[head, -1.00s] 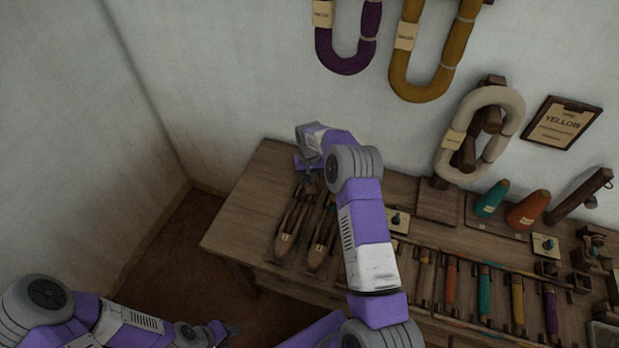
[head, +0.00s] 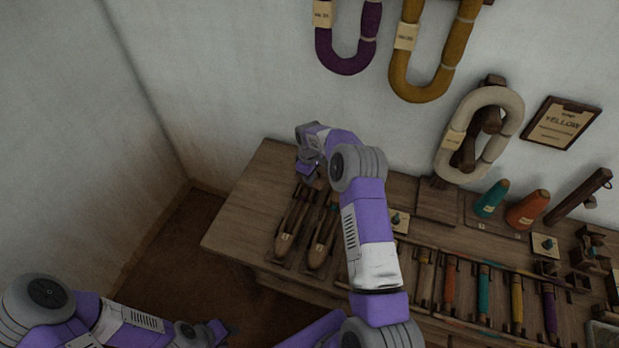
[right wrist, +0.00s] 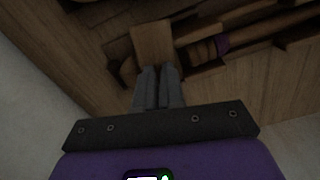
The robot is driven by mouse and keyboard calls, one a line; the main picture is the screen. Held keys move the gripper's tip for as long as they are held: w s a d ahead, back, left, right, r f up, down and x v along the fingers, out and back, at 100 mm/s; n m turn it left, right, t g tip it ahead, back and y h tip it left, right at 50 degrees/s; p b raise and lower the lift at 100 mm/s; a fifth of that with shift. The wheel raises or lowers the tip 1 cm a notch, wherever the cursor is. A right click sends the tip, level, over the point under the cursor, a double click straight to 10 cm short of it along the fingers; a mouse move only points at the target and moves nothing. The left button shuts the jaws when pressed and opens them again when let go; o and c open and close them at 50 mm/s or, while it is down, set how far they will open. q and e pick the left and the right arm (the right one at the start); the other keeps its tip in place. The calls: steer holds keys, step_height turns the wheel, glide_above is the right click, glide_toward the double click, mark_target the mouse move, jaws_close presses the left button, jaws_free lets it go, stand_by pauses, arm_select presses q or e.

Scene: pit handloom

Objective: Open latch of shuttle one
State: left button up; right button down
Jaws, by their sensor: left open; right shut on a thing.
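Shuttle one (head: 285,240) is the leftmost of two long brown wooden shuttles lying side by side on the bench, pointed ends toward me. The second shuttle (head: 319,252) lies just to its right. My right gripper (head: 312,180) is at the far end of shuttle one. In the right wrist view its grey fingers (right wrist: 158,72) are close together at a flat, light wooden piece (right wrist: 152,42), which looks like the latch. The fingers partly hide the contact. My left gripper (head: 222,332) is open, low at the bottom left, away from the bench.
The wooden bench (head: 240,215) is bare at its left end. Coloured bobbins (head: 484,295) lie in a row at right, with teal (head: 490,200) and orange (head: 527,210) cones behind. Yarn hanks hang on the wall above. My right arm covers the bench's middle.

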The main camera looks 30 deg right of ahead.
steer(key=shift+n, duration=1.1)
steer(key=c, duration=1.2)
jaws_free()
steer(key=shift+c, duration=0.2)
steer(key=shift+r+p, duration=2.5)
steer(key=shift+r, duration=1.5)
